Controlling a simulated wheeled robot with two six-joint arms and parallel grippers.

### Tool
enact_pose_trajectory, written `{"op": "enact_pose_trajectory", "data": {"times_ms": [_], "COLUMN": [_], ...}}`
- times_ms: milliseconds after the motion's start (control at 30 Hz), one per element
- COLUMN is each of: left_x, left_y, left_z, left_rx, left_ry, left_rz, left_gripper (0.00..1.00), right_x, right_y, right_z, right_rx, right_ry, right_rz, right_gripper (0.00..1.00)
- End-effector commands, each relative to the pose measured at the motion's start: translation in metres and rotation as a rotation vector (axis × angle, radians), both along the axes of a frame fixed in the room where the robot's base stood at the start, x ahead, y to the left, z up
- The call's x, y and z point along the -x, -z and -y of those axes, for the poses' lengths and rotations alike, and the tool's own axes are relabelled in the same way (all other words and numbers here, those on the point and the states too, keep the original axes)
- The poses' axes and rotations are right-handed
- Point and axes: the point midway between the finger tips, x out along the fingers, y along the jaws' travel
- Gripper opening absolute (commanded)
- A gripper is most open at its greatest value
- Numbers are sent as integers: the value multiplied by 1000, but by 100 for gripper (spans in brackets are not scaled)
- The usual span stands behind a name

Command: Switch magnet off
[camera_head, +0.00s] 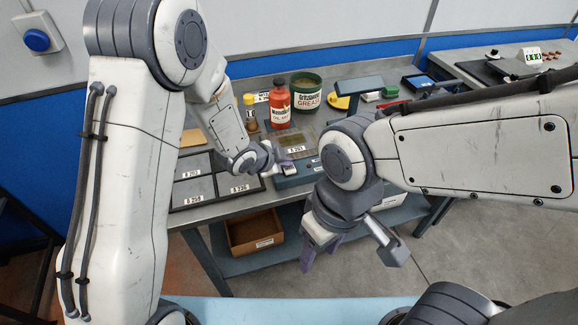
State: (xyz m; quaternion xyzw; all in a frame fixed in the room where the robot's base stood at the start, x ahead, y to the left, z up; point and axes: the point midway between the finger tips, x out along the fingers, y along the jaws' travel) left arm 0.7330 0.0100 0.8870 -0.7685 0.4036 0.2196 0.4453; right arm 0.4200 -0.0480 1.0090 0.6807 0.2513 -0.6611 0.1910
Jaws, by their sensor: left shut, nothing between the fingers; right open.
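A low blue-grey block (312,174) sits at the front edge of the bench and may be the magnet; my arms partly hide it. No switch marking on it can be read. My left gripper (285,166) is shut and empty, its purple fingertips at the left end of the block; I cannot tell whether they touch it. My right gripper (320,256) is open, its purple fingers pointing down in front of the bench, lower in the picture than the block. A grey bar with a blocky end (390,246) shows beside the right wrist; I cannot tell what it is.
Behind stand a red bottle (280,105), a green grease tub (305,92) and a yellow-capped bottle (249,112). Labelled trays (192,190) lie at the left. A cardboard box (254,232) sits on the lower shelf. A blue button (37,40) is on the wall.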

Motion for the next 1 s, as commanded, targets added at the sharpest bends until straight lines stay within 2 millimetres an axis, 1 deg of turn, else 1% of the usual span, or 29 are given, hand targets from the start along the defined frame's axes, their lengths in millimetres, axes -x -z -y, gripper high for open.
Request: {"op": "enact_pose_trajectory", "data": {"times_ms": [33, 100, 367, 467, 567, 1000], "left_x": [0, 0, 0, 0, 0, 0], "left_y": [-5, -7, -7, -9, -17, -62], "left_z": [0, 0, 0, 0, 0, 0], "left_rx": [0, 0, 0, 0, 0, 1], "left_ry": [0, 0, 0, 0, -1, -1], "left_rz": [0, 0, 0, 0, 1, 0], "left_gripper": [0, 0, 0, 0, 0, 0], "right_x": [0, 0, 0, 0, 0, 0], "right_y": [-5, -6, -5, -8, -14, -53], "right_z": [0, 0, 0, 0, 0, 0], "right_rx": [0, 0, 0, 0, 0, 0], "right_ry": [0, 0, 0, 0, 0, 0], "right_rz": [0, 0, 0, 0, 0, 0], "right_gripper": [56, 56, 56, 56, 56, 56]}}
